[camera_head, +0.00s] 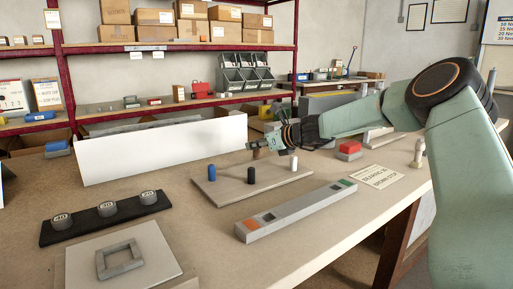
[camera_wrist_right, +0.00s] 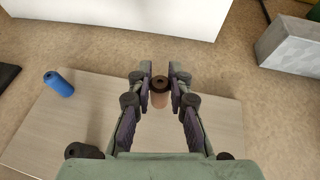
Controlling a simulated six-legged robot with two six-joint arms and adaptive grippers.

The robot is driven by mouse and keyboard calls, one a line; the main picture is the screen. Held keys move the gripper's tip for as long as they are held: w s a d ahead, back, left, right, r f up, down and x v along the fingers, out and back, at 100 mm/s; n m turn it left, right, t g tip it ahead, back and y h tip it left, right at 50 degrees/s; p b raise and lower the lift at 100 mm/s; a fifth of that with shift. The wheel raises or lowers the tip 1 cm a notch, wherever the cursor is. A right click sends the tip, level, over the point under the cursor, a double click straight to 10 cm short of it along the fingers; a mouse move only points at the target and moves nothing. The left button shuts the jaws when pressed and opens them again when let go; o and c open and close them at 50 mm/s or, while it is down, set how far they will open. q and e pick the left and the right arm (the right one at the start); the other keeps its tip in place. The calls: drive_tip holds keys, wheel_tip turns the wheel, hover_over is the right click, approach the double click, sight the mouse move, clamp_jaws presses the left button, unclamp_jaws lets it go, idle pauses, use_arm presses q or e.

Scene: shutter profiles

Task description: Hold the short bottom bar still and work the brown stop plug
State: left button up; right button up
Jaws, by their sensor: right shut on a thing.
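The brown stop plug (camera_wrist_right: 160,98) is between the fingertips of my right gripper (camera_wrist_right: 159,82) in the wrist view, with its dark ringed top facing the camera. In the head view my right gripper (camera_head: 257,146) is over the back of a thin wooden board (camera_head: 226,190) and partly covers the plug. Whether the plug touches the board cannot be told. A grey bar (camera_head: 305,204) with an orange end and a green end, likely the short bottom bar, lies in front of the board with no gripper on it. My left gripper is not in view.
A blue plug (camera_head: 211,171), a black plug (camera_head: 251,175) and a white plug (camera_head: 294,162) stand on the board. A long white panel (camera_head: 165,150) stands behind. Numbered grey knobs on a black strip (camera_head: 84,229) and a plate with a square frame (camera_head: 120,260) lie left.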

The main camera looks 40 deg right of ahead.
wheel_tip(320, 180, up, 7)
drive_tip(key=p, duration=0.4)
drive_tip(key=shift+f, duration=0.1)
drive_tip(key=shift+p, duration=0.3)
